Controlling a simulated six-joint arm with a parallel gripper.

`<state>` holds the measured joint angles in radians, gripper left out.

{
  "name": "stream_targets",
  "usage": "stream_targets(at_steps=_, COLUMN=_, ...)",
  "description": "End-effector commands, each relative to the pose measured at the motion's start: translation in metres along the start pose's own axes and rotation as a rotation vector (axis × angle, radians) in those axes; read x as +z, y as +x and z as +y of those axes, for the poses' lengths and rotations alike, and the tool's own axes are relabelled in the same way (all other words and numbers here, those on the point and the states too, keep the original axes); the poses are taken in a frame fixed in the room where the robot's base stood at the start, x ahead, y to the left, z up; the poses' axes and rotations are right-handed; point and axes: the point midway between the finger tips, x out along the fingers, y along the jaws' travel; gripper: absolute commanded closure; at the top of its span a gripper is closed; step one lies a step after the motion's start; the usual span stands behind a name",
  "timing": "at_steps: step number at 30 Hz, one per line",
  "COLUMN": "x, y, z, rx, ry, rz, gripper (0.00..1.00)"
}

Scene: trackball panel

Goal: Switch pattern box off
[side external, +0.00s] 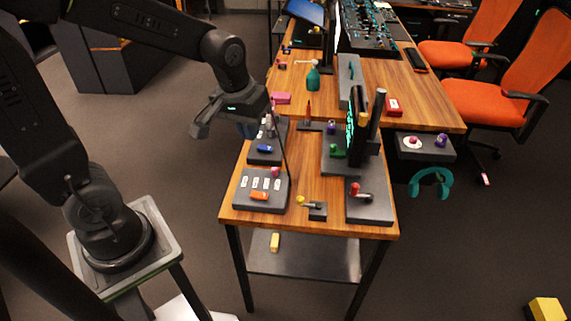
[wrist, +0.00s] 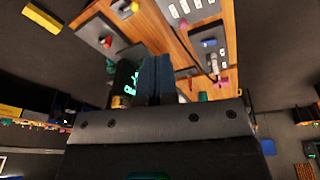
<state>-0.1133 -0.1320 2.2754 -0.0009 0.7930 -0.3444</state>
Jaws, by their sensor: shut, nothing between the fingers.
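A dark upright panel with a glowing green pattern (side external: 351,132), which may be the pattern box, stands at the right side of the wooden table. It also shows in the wrist view (wrist: 125,82), partly hidden behind my fingers. I cannot tell which control belongs to it. A grey base with a red-knobbed lever (side external: 355,189) is in front of it, and the lever's red knob (wrist: 106,41) shows in the wrist view. My gripper (side external: 247,131) hangs in the air at the table's left edge, apart from the panel. Its dark blue fingers (wrist: 156,76) are together and empty.
A grey panel with white labels and an orange control (side external: 260,195) lies at the front left of the table (side external: 310,222). Behind it is a panel with a blue control (side external: 264,148). A dark post (side external: 377,112) rises beside the glowing panel. Orange chairs (side external: 500,100) stand at right.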

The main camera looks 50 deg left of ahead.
Motion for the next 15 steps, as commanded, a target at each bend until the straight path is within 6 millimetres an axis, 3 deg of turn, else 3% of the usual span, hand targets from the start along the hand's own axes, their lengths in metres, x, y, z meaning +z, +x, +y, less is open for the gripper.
stream_targets(at_steps=1, x=0.011, y=-0.018, z=0.001, rx=0.017, ry=0.053, rz=0.04, gripper=1.0)
stream_targets(at_steps=6, x=0.048, y=-0.059, z=-0.001, rx=0.056, ry=0.236, rz=0.147, gripper=1.0)
stream_targets(at_steps=15, x=0.091, y=-0.088, z=-0.009, rx=0.086, ry=0.432, rz=0.267, gripper=1.0)
